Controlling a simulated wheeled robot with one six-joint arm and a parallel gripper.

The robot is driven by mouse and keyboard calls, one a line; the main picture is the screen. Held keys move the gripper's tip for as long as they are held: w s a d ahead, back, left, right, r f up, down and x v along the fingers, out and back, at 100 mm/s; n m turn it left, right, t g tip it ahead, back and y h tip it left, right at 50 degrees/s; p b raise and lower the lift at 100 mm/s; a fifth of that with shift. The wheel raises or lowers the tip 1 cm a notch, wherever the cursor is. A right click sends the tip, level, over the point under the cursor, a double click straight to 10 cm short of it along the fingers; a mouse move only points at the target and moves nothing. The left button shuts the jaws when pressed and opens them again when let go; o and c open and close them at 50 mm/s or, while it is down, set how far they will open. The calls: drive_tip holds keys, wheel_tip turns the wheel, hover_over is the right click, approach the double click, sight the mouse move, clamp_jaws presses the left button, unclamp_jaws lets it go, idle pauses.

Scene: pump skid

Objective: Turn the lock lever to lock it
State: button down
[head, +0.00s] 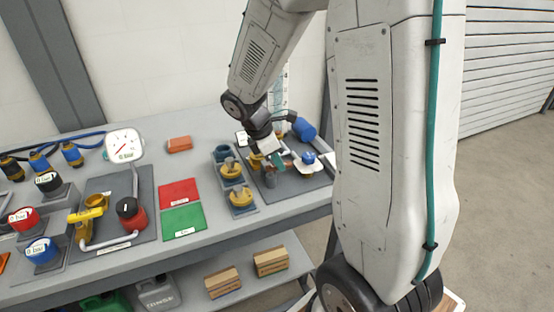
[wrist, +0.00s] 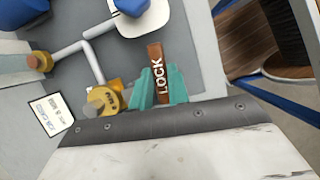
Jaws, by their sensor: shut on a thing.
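The lock lever (wrist: 156,58) is a brown bar with white LOCK lettering, seen in the wrist view. My gripper (wrist: 162,86) has its teal fingers on both sides of the bar and is shut on it. The lever's far end sticks out beyond the fingertips, near a white plate (wrist: 150,22) with a blue part on it. In the head view my gripper (head: 277,161) is over the grey panel at the right end of the bench. The lever is mostly hidden there by the gripper, and its pivot cannot be made out.
Grey pipes (wrist: 91,60) and a yellow fitting (wrist: 104,100) lie left of the lever. A blue cylinder (head: 304,129) and a blue knob (head: 308,157) are close to my gripper. A tray of yellow parts (head: 231,172) and red (head: 179,193) and green (head: 184,219) mats lie to the left.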

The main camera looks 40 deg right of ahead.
drive_tip(key=m, duration=0.2)
drive_tip(key=m+g, duration=0.1)
drive_tip(key=m, duration=0.1)
drive_tip(key=shift+s+a+y, duration=0.15)
drive_tip(key=shift+s+y, duration=0.05)
drive_tip(key=shift+y, duration=0.2)
drive_tip(key=m, duration=0.1)
drive_tip(key=m+g+y, duration=0.1)
drive_tip(key=m, duration=0.2)
drive_tip(key=shift+s+a+m, duration=0.2)
drive_tip(key=shift+a+m, duration=0.05)
drive_tip(key=shift+m, duration=0.15)
drive_tip(key=m+y, duration=0.1)
drive_tip(key=m, duration=0.2)
drive_tip(key=shift+a+m+g+y, duration=0.3)
drive_tip(key=shift+g+y, duration=0.1)
drive_tip(key=m, duration=0.2)
drive_tip(key=m+y, duration=0.1)
drive_tip(key=m, duration=0.1)
drive_tip(key=shift+a+r+y, duration=0.1)
drive_tip(key=shift+a+y, duration=0.2)
drive_tip(key=shift+m, duration=0.3)
drive_tip(key=c, duration=1.3)
unclamp_jaws()
drive_tip(key=shift+c, duration=0.2)
drive_tip(key=v, duration=0.7)
drive_tip(key=shift+r, duration=0.3)
